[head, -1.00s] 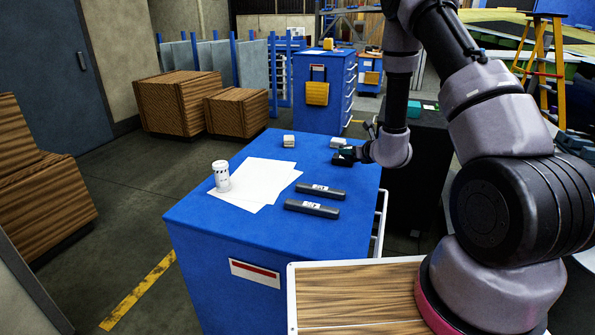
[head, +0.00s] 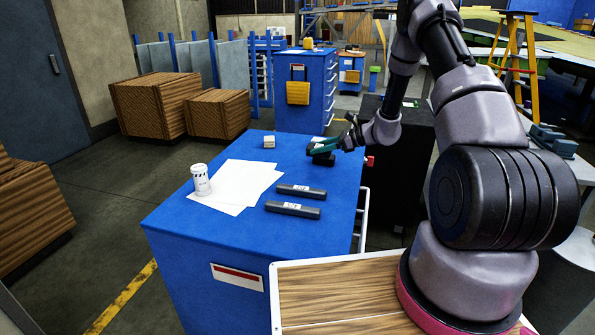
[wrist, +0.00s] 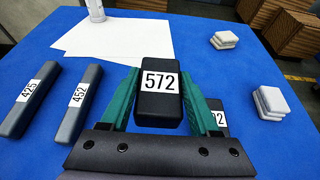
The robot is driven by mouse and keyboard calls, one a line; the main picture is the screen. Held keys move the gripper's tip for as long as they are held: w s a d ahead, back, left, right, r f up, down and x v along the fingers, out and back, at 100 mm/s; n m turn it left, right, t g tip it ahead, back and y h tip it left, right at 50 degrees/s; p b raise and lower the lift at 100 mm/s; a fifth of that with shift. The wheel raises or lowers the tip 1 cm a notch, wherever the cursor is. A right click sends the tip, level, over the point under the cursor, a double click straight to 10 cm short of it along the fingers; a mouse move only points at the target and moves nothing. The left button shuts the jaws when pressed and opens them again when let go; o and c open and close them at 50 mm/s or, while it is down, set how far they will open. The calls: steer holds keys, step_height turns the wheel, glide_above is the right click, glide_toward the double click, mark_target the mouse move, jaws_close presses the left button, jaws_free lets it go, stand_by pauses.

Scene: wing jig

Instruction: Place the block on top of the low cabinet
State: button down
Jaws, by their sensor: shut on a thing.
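My gripper (wrist: 160,82) is shut on a black block labelled 572 (wrist: 159,102), with a teal finger on each side. In the head view my gripper (head: 328,146) holds it just above the far right part of a blue cabinet top (head: 225,230). Another dark block (wrist: 217,119) lies on the blue top, partly hidden behind my right finger; its label ends in 2. A dark, low cabinet (head: 398,150) stands to the right, partly hidden by my arm. I cannot tell which cabinet the task names.
On the blue top are two dark bars, 425 (wrist: 32,98) and 452 (wrist: 75,103), white sheets (wrist: 118,42), a white canister (head: 200,180) and two small pale stacks (wrist: 224,40) (wrist: 270,102). Wooden crates (head: 150,104) stand on the floor at left.

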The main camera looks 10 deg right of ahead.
mark_target(319, 175)
steer(key=shift+f, duration=4)
steer(key=shift+f, duration=0.15)
steer(key=shift+c, duration=0.6)
jaws_free()
